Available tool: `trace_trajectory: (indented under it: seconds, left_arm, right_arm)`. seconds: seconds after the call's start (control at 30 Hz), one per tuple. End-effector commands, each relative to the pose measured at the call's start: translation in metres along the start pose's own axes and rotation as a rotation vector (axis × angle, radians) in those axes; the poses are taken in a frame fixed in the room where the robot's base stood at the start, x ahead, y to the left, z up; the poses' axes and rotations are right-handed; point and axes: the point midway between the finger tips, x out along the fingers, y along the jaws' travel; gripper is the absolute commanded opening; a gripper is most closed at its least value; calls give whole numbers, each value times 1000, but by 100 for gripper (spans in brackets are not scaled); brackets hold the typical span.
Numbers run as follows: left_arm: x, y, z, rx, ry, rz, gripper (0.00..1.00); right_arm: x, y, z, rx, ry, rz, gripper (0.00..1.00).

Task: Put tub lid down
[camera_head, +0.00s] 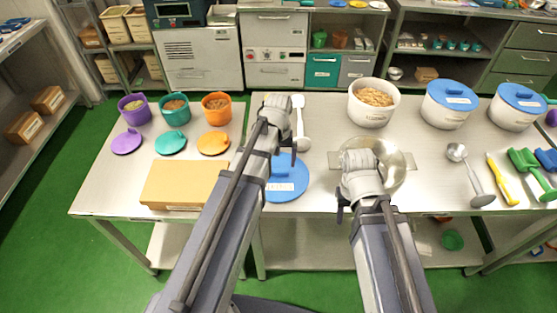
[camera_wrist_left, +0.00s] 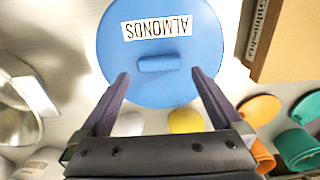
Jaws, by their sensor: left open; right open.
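The blue tub lid (camera_head: 290,188), labelled ALMONDS, lies on the table below my left gripper (camera_head: 284,155). In the left wrist view the lid (camera_wrist_left: 190,30) shows its label and its raised bar handle (camera_wrist_left: 160,63). My left gripper (camera_wrist_left: 160,76) is open, its fingertips apart on either side of the handle's line and holding nothing. An uncovered white tub (camera_head: 366,117) full of nuts stands at the back of the table. My right gripper (camera_head: 345,208) is open and empty over the near-left side of the metal bowl; its fingertips are partly hidden.
A metal bowl (camera_head: 394,168) stands right of the lid. A cardboard box (camera_head: 178,183) lies to its left. Two blue-lidded tubs (camera_head: 450,105) and several scoops (camera_head: 468,172) are at right.

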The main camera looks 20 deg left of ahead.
Motion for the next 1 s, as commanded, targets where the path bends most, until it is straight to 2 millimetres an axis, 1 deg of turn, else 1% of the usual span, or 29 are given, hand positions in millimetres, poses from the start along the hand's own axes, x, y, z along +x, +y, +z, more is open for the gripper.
trace_trajectory:
  seconds: [0.03, 0.4, 0.57, 0.7, 0.77, 0.87, 1.0]
  left_arm:
    - [-16, 0, 0, 0, 0, 0, 100]
    - [-69, 0, 0, 0, 0, 0, 100]
    - [-80, 0, 0, 0, 0, 0, 100]
    - [-80, 0, 0, 0, 0, 0, 100]
    - [-80, 3, 4, 11, -1, -2, 100]
    - [-79, 19, 30, 93, -5, -14, 100]
    - [-80, 52, 90, 303, -14, -51, 100]
  right_arm:
    - [-16, 2, 1, 0, 0, 0, 50]
    - [-69, 7, 4, -2, 0, 0, 50]
    - [-79, 8, 5, -2, 0, 0, 50]
    - [-80, 8, 5, -2, 0, 0, 50]
    - [-79, 8, 5, -2, 0, 0, 50]
    - [-79, 8, 5, -2, 0, 0, 50]
    - [-79, 8, 5, -2, 0, 0, 50]
